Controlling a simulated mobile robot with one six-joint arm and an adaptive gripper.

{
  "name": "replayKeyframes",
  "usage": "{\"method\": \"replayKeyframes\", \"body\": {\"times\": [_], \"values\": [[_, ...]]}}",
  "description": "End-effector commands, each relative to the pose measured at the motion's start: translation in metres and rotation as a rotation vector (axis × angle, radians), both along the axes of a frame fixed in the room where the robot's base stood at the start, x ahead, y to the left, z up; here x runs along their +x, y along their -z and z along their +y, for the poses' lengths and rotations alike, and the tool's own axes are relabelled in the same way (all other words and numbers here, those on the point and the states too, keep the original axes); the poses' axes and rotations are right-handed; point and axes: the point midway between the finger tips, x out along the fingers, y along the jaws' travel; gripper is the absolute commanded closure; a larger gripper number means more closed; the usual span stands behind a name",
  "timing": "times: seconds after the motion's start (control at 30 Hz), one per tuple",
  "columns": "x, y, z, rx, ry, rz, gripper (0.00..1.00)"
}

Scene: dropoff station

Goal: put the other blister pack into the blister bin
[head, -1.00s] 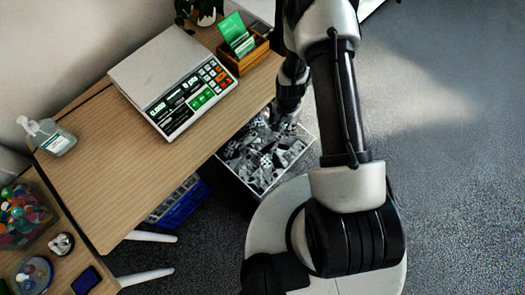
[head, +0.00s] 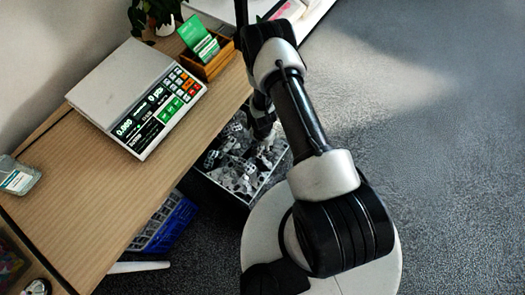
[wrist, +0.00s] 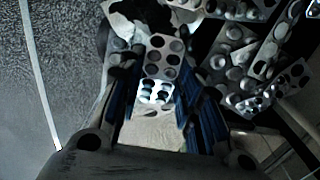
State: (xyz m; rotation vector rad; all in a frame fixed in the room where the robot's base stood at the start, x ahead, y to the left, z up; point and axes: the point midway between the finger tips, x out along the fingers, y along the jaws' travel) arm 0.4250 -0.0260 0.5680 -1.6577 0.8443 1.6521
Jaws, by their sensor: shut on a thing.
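My gripper (wrist: 152,95) is in the wrist view, its blue-lined fingers shut on a silver blister pack (wrist: 160,58) with round dark pockets. Its lower part is brightly lit between the fingers. In the head view my gripper is hidden behind my arm and the wrist over the bin. The blister bin (head: 218,187), a dark-walled box on the floor beside the table, holds many silver blister packs (head: 238,170). Loose packs also fill the upper right of the wrist view (wrist: 240,65). I cannot tell whether the held pack touches them.
A blue crate (head: 165,222) sits below the table. Open carpet (head: 440,150) lies at the right.

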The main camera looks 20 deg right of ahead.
Motion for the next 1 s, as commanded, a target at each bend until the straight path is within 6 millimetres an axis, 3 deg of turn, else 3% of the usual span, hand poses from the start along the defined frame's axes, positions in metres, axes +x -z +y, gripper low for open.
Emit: {"method": "replayKeyframes", "body": {"times": [0.1, 0.2, 0.57, 0.6, 0.9, 1.0], "values": [[-0.001, 0.024, 0.000, 0.000, 0.000, 0.002, 0.74], [-0.001, 0.034, 0.000, 0.000, 0.000, 0.002, 0.74], [-0.001, 0.036, 0.000, 0.000, 0.000, 0.001, 0.74], [-0.001, 0.037, 0.000, 0.000, 0.000, 0.001, 0.67], [-0.001, 0.035, 0.000, 0.000, 0.000, 0.001, 0.48], [-0.001, 0.035, 0.000, 0.000, 0.000, 0.001, 0.48]]}}
